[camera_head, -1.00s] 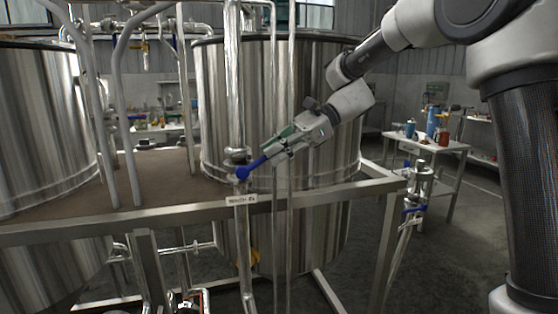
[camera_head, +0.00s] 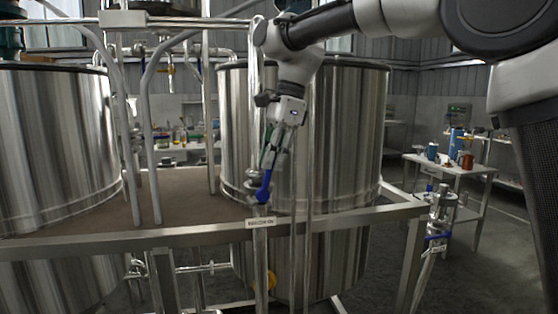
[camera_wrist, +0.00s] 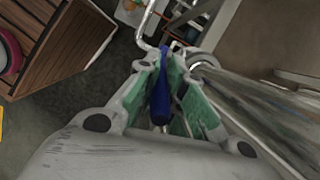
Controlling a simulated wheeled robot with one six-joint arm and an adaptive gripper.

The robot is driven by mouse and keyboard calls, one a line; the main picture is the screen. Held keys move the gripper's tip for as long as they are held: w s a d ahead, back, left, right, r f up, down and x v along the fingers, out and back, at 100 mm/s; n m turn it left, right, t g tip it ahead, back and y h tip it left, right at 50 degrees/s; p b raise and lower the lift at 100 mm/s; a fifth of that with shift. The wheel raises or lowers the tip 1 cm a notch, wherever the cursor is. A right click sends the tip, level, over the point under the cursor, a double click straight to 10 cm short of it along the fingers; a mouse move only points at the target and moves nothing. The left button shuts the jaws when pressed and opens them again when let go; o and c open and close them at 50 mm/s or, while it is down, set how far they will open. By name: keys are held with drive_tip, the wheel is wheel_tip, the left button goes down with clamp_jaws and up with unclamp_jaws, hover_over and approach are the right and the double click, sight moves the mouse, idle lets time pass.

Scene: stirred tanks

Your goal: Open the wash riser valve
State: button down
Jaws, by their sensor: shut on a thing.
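The valve with a blue lever handle (camera_head: 264,187) sits on a vertical steel pipe (camera_head: 260,265), just above the frame rail. A small white label, too blurred to read surely, is below it. The handle now points steeply upward, nearly along the pipe. My gripper (camera_head: 271,164) comes down from above and is shut on the handle's free end. In the wrist view, the blue handle (camera_wrist: 161,98) lies between the green finger pads (camera_wrist: 165,78). The fingers hide part of it.
A large steel tank (camera_head: 345,130) stands right behind the valve, another tank (camera_head: 55,140) at left. A thin vertical pipe (camera_head: 310,160) runs close to the right of my gripper. The steel rail (camera_head: 180,235) crosses in front. Another blue-handled valve (camera_head: 438,236) is at right.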

drive_tip(key=shift+s+a+r+h, duration=0.1)
drive_tip(key=shift+a+h, duration=0.2)
idle(0.4)
drive_tip(key=c, duration=1.6)
unclamp_jaws()
drive_tip(key=shift+o, duration=0.7)
drive_tip(key=shift+r, duration=0.4)
drive_tip(key=v, duration=1.1)
drive_tip(key=shift+d+r, duration=0.1)
drive_tip(key=shift+d, duration=0.05)
